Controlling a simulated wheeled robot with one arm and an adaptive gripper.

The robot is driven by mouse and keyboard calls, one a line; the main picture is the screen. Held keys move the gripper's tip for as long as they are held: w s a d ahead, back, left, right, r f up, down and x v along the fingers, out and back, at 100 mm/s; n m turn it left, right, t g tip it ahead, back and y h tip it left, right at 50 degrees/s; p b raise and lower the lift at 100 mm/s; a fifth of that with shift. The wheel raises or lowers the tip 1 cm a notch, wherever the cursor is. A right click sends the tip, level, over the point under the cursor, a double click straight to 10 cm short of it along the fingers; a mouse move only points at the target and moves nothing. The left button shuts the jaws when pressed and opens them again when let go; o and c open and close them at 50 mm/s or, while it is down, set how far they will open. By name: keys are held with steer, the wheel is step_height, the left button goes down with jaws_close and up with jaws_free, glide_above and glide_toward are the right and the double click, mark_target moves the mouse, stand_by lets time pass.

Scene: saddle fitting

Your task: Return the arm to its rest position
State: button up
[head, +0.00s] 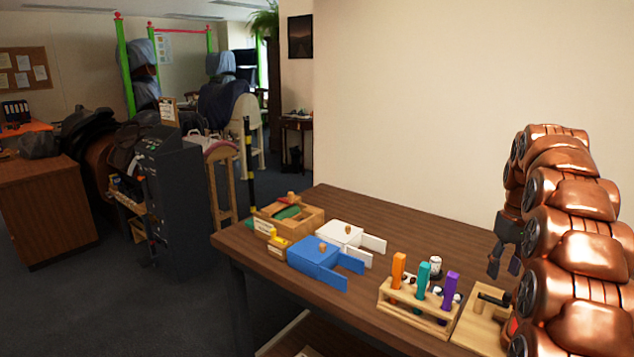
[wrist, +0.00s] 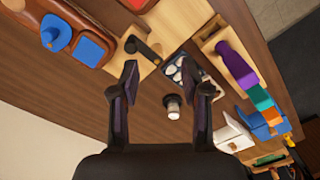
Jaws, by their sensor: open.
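My copper-coloured arm (head: 575,235) is folded in stacked links at the right edge of the head view. My gripper (head: 505,262) hangs from it, pointing down above the right part of the table. In the wrist view my gripper (wrist: 168,85) has its two dark fingers wide apart.
The brown table (head: 400,226) carries a blue box (head: 316,255), a white box (head: 340,233), a wooden tray (head: 310,222) and a rack (head: 420,308) with orange, teal and purple handles. A wooden block with a black handle (head: 494,299) lies below my gripper.

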steer(key=s+a+r+p, duration=0.2)
steer(key=s+a, duration=1.4)
steer(key=a, duration=0.3)
steer(key=s+a+f, duration=0.2)
steer(key=s, duration=0.5)
steer(key=s+a+f+g, duration=0.1)
steer(key=s+a+f, duration=0.2)
steer(key=s, duration=0.4)
steer(key=s+a+f+m, duration=0.1)
steer(key=s+a+f, duration=0.1)
steer(key=s, duration=0.5)
steer(key=shift+s+a+f+g+p, duration=0.25)
steer(key=shift+s+a+g+p, duration=0.05)
steer(key=shift+s+p, duration=0.15)
steer(key=shift+c, duration=0.4)
steer(key=shift+d, duration=0.1)
